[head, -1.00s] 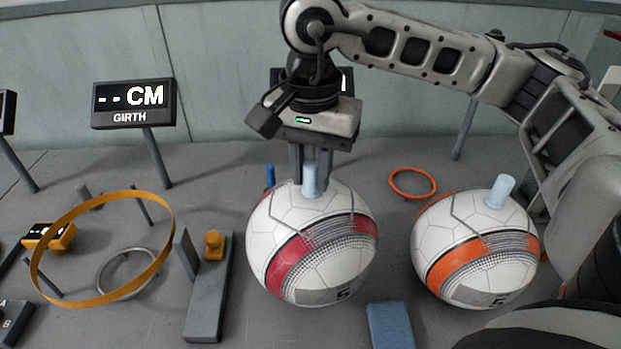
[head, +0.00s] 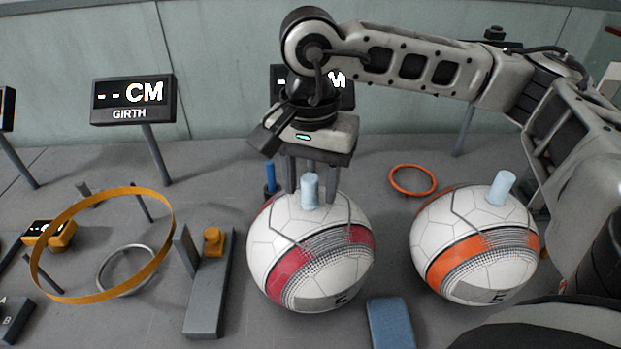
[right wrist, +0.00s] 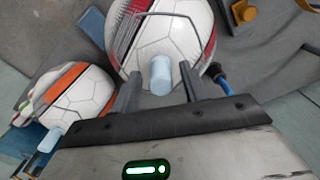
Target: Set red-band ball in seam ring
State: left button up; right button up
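The red-band ball (head: 313,252) is white with a red band and a pale blue peg (head: 310,190) on top. My right gripper (head: 311,190) is above it, fingers apart on either side of the peg. In the right wrist view the peg (right wrist: 160,74) stands between the fingers (right wrist: 160,90), with gaps on both sides. No ring is labelled as the seam ring: a grey ring (head: 99,281) lies at left and an orange ring (head: 412,194) lies behind the balls. What is under the red-band ball is hidden. My left gripper is not in view.
An orange-band ball (head: 473,252) with a peg stands to the right. A raised gold hoop (head: 103,298) and GIRTH display (head: 134,101) are at left. A grey stand with an orange knob (head: 213,240) is close left of the red-band ball; a blue block (head: 391,325) is in front.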

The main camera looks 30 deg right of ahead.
jog(key=shift+r+p, duration=0.4)
jog(key=shift+p, duration=0.05)
notch_tip(320, 180, up, 12)
jog(key=shift+f, duration=0.15)
dwell(0.4)
